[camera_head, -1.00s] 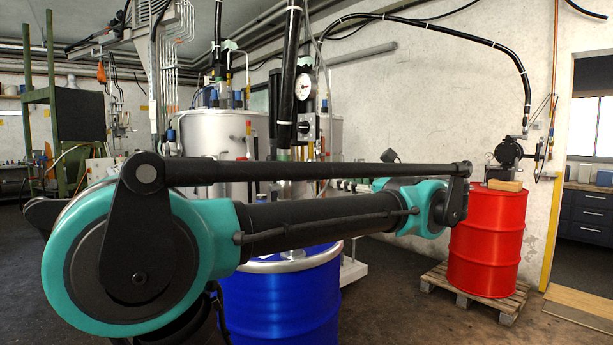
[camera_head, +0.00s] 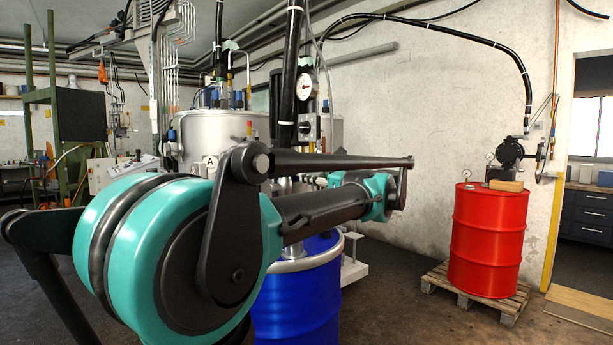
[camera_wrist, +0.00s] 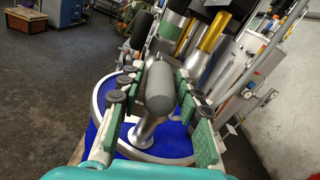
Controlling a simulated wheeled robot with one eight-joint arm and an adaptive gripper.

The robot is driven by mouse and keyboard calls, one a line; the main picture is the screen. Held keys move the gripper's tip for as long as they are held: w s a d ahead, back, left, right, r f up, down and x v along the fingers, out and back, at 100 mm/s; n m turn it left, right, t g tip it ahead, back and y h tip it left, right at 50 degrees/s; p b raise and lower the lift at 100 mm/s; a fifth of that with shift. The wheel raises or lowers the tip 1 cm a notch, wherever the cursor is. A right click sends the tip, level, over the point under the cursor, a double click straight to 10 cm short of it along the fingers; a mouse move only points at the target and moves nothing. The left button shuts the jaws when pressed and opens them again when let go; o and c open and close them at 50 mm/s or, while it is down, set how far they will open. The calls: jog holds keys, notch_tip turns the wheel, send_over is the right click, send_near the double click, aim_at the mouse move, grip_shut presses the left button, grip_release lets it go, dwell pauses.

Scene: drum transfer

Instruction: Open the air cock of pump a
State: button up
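A sign with the letter A (camera_head: 210,162) shows behind my arm in the head view. The pump column (camera_head: 288,75) with a round white gauge (camera_head: 306,87) rises over the blue drum (camera_head: 300,300). My arm covers much of the pump, and I cannot pick out the air cock for certain. In the wrist view my gripper (camera_wrist: 160,100) is open, its green-padded fingers spread left and right above the blue drum's rim. A grey rounded cylinder (camera_wrist: 158,92) shows between the fingers with gaps at both sides. My gripper is hidden in the head view.
A red drum (camera_head: 490,240) with another pump (camera_head: 509,152) stands on a wooden pallet (camera_head: 475,290) at the right. A large silver tank (camera_head: 212,130) is behind the blue drum. Floor between the drums is mostly clear. A green rack (camera_head: 52,120) is at the left.

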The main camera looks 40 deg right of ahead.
jog(key=shift+w+a, duration=0.15)
jog(key=shift+w, duration=1.45)
jog(key=shift+c, duration=0.4)
grip_shut()
